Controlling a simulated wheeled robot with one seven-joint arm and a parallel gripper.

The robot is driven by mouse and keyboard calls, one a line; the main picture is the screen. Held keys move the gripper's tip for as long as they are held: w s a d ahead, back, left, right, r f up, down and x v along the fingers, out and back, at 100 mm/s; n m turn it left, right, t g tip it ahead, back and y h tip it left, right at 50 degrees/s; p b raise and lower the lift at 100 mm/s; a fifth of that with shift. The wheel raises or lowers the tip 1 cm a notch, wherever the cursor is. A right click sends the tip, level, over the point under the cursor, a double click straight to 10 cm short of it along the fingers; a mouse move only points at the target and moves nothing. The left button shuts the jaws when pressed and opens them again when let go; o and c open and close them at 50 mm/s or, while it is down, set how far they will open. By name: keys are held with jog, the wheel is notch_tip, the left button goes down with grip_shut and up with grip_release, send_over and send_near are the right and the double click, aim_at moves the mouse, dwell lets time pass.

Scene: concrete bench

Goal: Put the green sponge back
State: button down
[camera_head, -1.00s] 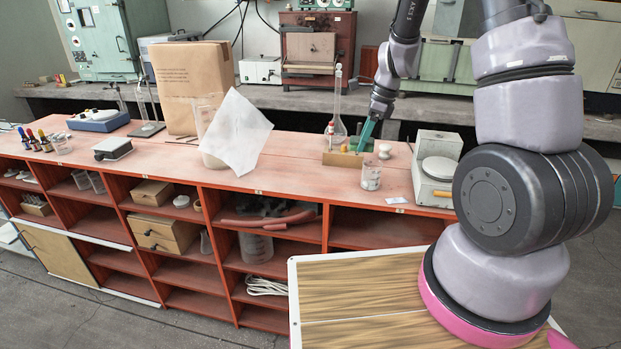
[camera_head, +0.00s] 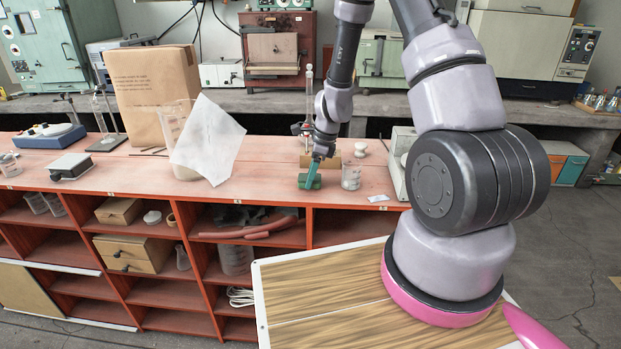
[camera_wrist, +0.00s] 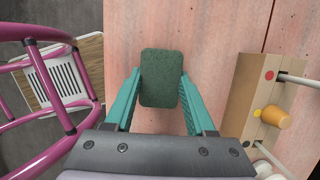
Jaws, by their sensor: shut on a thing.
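The green sponge (camera_head: 309,182) is at the front part of the red bench top, in front of a wooden stand. In the wrist view the sponge (camera_wrist: 160,78) is a dark green rounded block lying lengthwise between the two teal fingers. My gripper (camera_head: 313,174) reaches down from above and is shut on the sponge; it also shows in the wrist view (camera_wrist: 160,77). I cannot tell whether the sponge's underside touches the bench top.
A wooden stand (camera_wrist: 246,95) with coloured dots, rods and an orange stopper (camera_wrist: 275,117) is close on the right in the wrist view. A glass beaker (camera_head: 351,177) stands right of the sponge. Bare bench top (camera_head: 260,178) lies to its left.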

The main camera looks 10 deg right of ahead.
jog(key=shift+f, duration=0.3)
jog(key=shift+f, duration=0.15)
jog(key=shift+c, duration=1.2)
grip_release()
jog(key=s+d+r+n+t, duration=0.1)
jog(key=s+r+n, duration=0.2)
jog(key=r, duration=0.7)
jog(key=s+d+r+n+t, duration=0.1)
jog(key=s+r+n, duration=0.1)
jog(key=r, duration=0.8)
jog(key=s+d+r+n+t, duration=0.1)
jog(key=s+r+n, duration=0.2)
jog(key=r, duration=0.7)
jog(key=s+d+r+n+t+h, duration=0.1)
jog(key=s+d+r+n+t, duration=0.1)
jog(key=s+r+n, duration=0.7)
jog(key=s+r+t, duration=0.1)
jog(key=s+r, duration=0.1)
jog(key=s, duration=0.3)
jog(key=shift+s+d+r+n, duration=0.15)
jog(key=shift+d+r+n, duration=0.05)
jog(key=shift+n, duration=0.1)
